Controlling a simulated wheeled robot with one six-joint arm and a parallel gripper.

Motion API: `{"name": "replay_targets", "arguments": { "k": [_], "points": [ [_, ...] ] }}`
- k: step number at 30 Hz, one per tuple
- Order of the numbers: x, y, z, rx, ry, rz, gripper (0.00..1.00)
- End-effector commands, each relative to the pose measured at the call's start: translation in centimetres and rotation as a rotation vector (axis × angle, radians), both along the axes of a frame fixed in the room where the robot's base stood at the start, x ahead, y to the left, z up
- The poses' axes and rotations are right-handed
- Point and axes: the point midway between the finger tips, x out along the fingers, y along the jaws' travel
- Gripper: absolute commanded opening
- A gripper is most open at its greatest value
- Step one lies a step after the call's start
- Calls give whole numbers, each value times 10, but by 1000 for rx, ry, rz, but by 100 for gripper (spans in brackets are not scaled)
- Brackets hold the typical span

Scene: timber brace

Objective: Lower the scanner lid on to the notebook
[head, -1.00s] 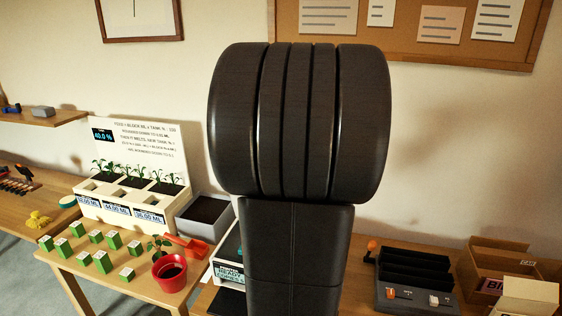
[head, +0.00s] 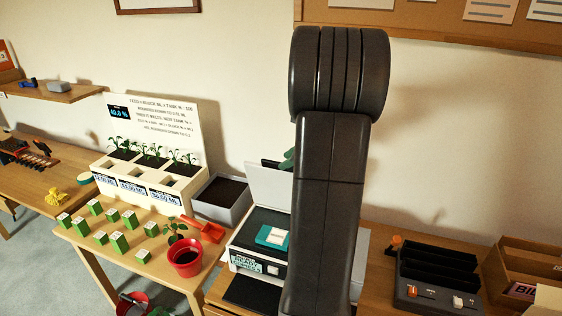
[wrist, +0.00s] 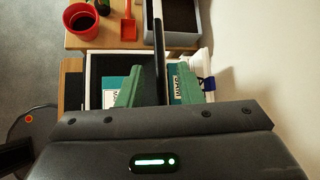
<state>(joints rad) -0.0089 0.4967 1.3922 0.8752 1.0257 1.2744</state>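The scanner (head: 247,247) stands on the bench with its pale lid (head: 268,184) raised at the back. A teal notebook (head: 273,237) with a white label lies on the scanner bed; part of it shows in the wrist view (wrist: 109,92). In the wrist view the lid (wrist: 159,50) is a thin dark upright bar, seen edge-on. My gripper (wrist: 160,88) has its two green fingers apart, one on each side of the bar, with visible gaps. In the head view my arm hides most of the gripper; only a bit of green shows beside the lid.
A red pot (head: 185,258), an orange scoop (head: 203,229) and a grey soil bin (head: 223,199) stand left of the scanner. A black sorter with switches (head: 435,275) and cardboard boxes are on the right. The wall is close behind the scanner.

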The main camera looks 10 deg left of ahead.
Motion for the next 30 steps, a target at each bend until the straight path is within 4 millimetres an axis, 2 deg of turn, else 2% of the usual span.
{"name": "replay_targets", "arguments": {
  "k": [6, 18, 19, 24, 30],
  "points": [
    [9, 20, -20, 0, 2, 1, 33],
    [12, 25, -27, -1, 0, 0, 33],
    [12, 25, -27, -1, 0, 0, 31],
    [12, 25, -27, 0, 0, 0, 0],
    [12, 25, -27, 0, 0, 0, 0]
  ]
}}
